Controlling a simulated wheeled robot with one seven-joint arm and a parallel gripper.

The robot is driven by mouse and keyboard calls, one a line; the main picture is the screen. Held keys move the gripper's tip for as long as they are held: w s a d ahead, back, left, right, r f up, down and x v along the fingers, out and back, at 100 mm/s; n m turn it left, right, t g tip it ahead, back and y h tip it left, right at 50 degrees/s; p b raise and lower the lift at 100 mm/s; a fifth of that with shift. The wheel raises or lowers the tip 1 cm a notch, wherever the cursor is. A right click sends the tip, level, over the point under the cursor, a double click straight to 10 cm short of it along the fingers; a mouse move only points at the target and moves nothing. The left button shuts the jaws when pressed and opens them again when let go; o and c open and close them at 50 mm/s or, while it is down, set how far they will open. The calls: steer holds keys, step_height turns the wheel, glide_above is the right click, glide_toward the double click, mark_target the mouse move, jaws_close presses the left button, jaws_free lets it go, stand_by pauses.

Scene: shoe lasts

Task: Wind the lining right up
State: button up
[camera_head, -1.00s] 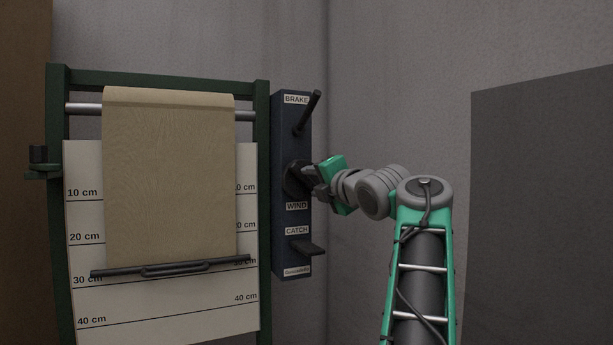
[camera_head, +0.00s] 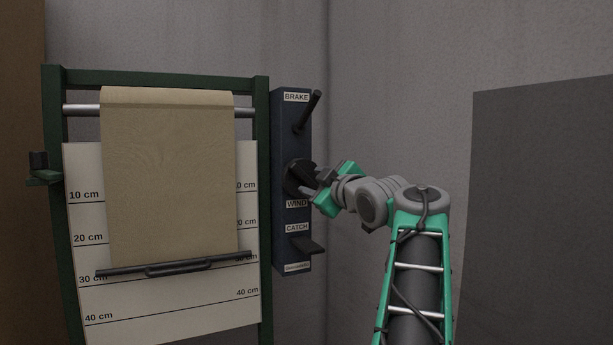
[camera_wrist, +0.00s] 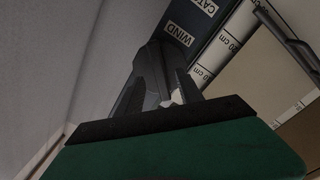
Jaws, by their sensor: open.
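The tan lining (camera_head: 170,180) hangs from a metal roller (camera_head: 82,109) in a green frame. Its dark bottom bar with a handle (camera_head: 180,268) hangs a little above the 30 cm line at the left. A dark blue panel (camera_head: 291,150) at the right of the frame carries a BRAKE lever (camera_head: 308,112), a black WIND knob (camera_head: 296,178) and a CATCH lever (camera_head: 305,245). My gripper (camera_head: 313,183) is open at the WIND knob; whether its fingers touch the knob is unclear.
A scale board (camera_head: 150,310) with centimetre marks stands behind the lining. A small green bracket with a black block (camera_head: 40,168) sticks out at the frame's left. A dark grey panel (camera_head: 545,210) stands at the right. The wall between is bare.

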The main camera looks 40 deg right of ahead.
mark_target(308, 180)
steer(key=shift+w, duration=0.1)
steer(key=shift+p+x, duration=0.45)
steer(key=shift+x, duration=0.6)
steer(key=shift+w+d+p, duration=0.2)
steer(key=shift+w+p, duration=0.1)
steer(key=shift+w, duration=0.3)
stand_by(0.5)
steer(key=shift+s, duration=0.25)
jaws_close()
stand_by(0.5)
